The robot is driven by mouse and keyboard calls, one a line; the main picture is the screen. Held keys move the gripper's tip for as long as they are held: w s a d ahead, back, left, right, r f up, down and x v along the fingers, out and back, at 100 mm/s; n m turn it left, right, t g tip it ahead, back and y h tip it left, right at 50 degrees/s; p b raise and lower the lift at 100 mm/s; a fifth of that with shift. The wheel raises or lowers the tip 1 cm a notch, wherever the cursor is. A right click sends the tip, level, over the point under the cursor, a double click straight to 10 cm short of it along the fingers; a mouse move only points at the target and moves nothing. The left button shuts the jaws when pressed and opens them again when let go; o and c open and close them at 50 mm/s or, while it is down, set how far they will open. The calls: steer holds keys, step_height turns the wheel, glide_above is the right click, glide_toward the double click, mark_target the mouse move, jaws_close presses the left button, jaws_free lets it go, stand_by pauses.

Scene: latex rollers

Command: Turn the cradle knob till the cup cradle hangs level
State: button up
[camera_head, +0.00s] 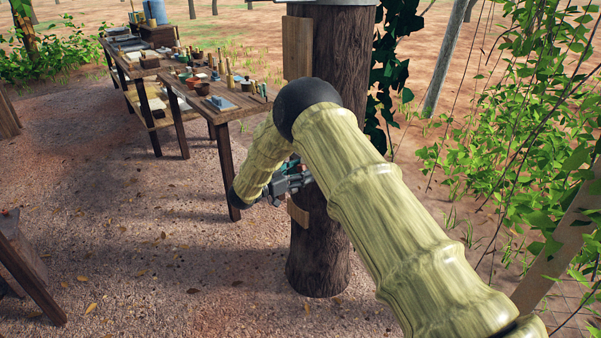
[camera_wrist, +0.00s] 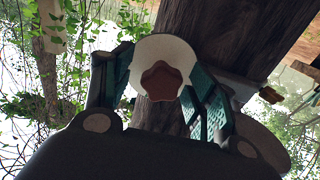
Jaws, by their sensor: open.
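A brown, lobed, star-like knob (camera_wrist: 161,81) shows in the wrist view in front of a white rounded piece (camera_wrist: 163,48), close to the tree trunk. I take it for the cradle knob. My gripper (camera_wrist: 158,88) is open, with one teal-padded finger on each side of the knob and white piece; I cannot tell whether either finger touches them. In the head view my gripper (camera_head: 294,180) is at the left side of the trunk, partly behind my arm, which hides the knob there. I cannot make out the cup cradle or its tilt.
The dark trunk (camera_head: 334,245) stands upright, with a wooden board (camera_head: 297,48) above my gripper and a small wooden piece (camera_head: 298,213) below it. A long table (camera_head: 242,108) with many small items stands behind to the left. Leafy vines (camera_head: 545,130) fill the right. The left ground is mostly open.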

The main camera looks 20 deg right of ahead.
steer(key=shift+r, duration=0.1)
steer(key=v, duration=1.2)
steer(key=s+d+f+n+t+y+p, duration=0.1)
steer(key=s+d+f+n+t+y, duration=0.15)
steer(key=f, duration=0.35)
steer(key=s+d+f+n+t+y+p, duration=0.1)
steer(key=s+d+f+n+t+y, duration=0.1)
steer(key=f+n+t+y, duration=0.3)
steer(key=s+d+f+n+g+y+p, duration=0.2)
steer(key=s+f+n+g+y, duration=0.2)
steer(key=s+f, duration=1)
steer(key=s+n+g+y+p, duration=0.2)
steer(key=s+g+y, duration=0.3)
steer(key=s, duration=3.5)
steer(key=g+p, duration=0.1)
steer(key=g, duration=0.3)
steer(key=shift+s+g+y, duration=0.35)
